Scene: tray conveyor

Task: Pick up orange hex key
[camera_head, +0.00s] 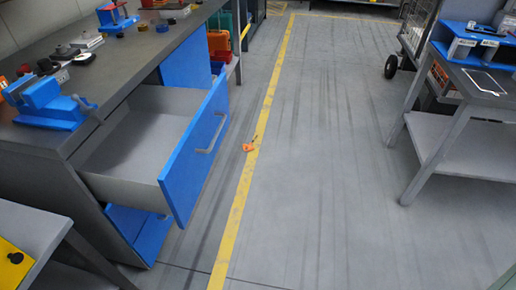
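A small orange item with a thin dark part, which looks like the orange hex key (248,147), lies on the floor at the yellow line, right of the open drawer. It is too small to make out its exact shape. My gripper is not in view.
A workbench (140,60) stands on the left with a blue-fronted drawer (198,150) pulled out toward the floor strip. A blue vise (45,103) and small parts sit on its top. A grey table (480,85) and a wheeled cart (415,30) stand on the right. The middle floor is clear.

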